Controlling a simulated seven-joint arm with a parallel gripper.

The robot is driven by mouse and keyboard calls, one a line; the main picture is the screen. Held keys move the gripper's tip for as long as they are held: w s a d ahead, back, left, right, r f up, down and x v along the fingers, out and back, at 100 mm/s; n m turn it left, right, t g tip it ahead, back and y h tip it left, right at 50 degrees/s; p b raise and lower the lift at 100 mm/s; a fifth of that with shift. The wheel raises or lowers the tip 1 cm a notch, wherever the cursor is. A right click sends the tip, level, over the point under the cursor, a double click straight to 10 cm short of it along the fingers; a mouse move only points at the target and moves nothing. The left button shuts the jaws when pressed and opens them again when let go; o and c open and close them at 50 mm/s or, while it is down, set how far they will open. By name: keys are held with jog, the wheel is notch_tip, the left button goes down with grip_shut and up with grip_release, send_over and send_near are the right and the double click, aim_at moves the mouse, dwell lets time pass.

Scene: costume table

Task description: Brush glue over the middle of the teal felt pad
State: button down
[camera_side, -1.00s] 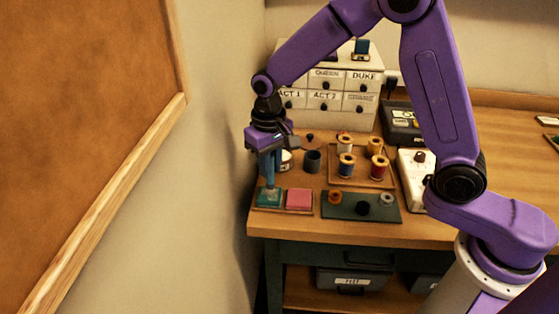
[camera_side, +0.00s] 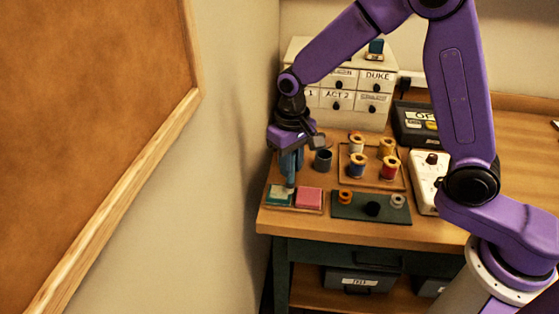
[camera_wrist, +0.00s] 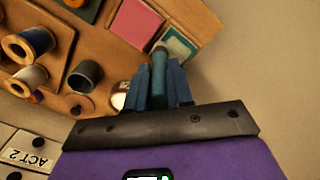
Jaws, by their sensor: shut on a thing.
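My gripper (camera_side: 291,168) is shut on a teal-blue glue brush, held upright with its bristle end down. In the wrist view the brush (camera_wrist: 159,68) stands between my two blue fingers (camera_wrist: 160,88). The teal felt pad (camera_side: 277,197) lies at the left on a small wooden tray at the table's front left corner. In the side view the brush tip is at the pad's back right edge. In the wrist view the pad (camera_wrist: 181,46) is partly hidden by the brush and shows a pale band. I cannot tell whether the tip touches it.
A pink pad (camera_side: 309,197) sits right beside the teal one. A dark cup (camera_side: 323,160), a tray of thread spools (camera_side: 373,180) and a dark green mat (camera_side: 371,208) stand to the right. A white pot (camera_wrist: 119,97) is beside my fingers. A wall is close on the left.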

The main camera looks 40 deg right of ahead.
jog(key=shift+s+d, duration=0.15)
jog(key=shift+s, duration=0.2)
jog(key=shift+s+a, duration=0.15)
jog(key=shift+a, duration=0.15)
jog(key=shift+w+a, duration=2.2)
jog(key=shift+w, duration=0.05)
jog(key=s+d, duration=0.4)
jog(key=shift+s+d, duration=0.25)
jog(key=shift+d, duration=0.05)
notch_tip(320, 180, up, 8)
